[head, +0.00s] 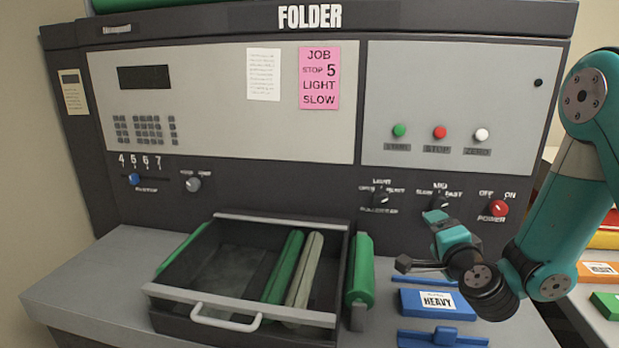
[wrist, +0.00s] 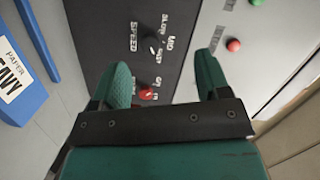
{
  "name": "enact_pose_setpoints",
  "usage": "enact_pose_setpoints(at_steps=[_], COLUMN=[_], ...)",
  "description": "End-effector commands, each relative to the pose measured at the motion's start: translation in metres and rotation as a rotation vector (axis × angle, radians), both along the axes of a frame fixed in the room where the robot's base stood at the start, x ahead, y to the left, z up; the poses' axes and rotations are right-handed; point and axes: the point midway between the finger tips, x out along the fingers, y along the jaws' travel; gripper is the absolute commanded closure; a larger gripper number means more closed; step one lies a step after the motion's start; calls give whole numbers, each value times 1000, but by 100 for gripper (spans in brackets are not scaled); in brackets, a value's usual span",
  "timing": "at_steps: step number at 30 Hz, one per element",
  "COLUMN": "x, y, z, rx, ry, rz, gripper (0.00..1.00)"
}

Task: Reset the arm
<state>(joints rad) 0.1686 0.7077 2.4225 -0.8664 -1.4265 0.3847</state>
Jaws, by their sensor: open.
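My gripper (head: 420,240) is open and empty in front of the lower right of the folder machine's panel, above the blue block labelled HEAVY. In the wrist view my gripper (wrist: 163,65) has its two fingers spread, with nothing between them but the panel behind. The speed knob (head: 440,202) is just behind and above the gripper, and it also shows in the wrist view (wrist: 153,46).
An open tray (head: 185,293) with green and grey rollers stands left of the gripper. A green roller (head: 362,270) stands beside it. The blue HEAVY block (head: 437,304) and blue pieces lie below. A pink note (head: 319,78) reads JOB, STOP 5, LIGHT, SLOW. The blue slider (head: 134,180) is near 5.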

Motion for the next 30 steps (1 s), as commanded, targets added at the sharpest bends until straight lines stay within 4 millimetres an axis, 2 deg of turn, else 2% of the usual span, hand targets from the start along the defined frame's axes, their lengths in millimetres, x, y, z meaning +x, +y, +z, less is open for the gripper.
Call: enact_pose_setpoints(at_steps=[1, 2, 3, 6, 9, 12, 16, 18, 21, 25, 30], x=[-1, -3, -9, -35, -73, -119, -184, -218, -258, -291, -307], y=[26, 43, 66, 116, 154, 178, 187, 183, 172, 156, 148], z=[15, 21, 29, 44, 54, 59, 64, 66, 69, 72, 73], rx=[-39, -68, -113, -241, -382, -536, -738, -837, -953, -1046, -1084], ry=[17, 36, 63, 138, 220, 305, 429, 497, 588, 674, 723], rz=[111, 185, 290, 540, 773, 989, 1236, 1348, 1473, 1570, 1617], gripper=[31, 31, 31, 31, 31, 31, 31, 31, 31, 31, 31])
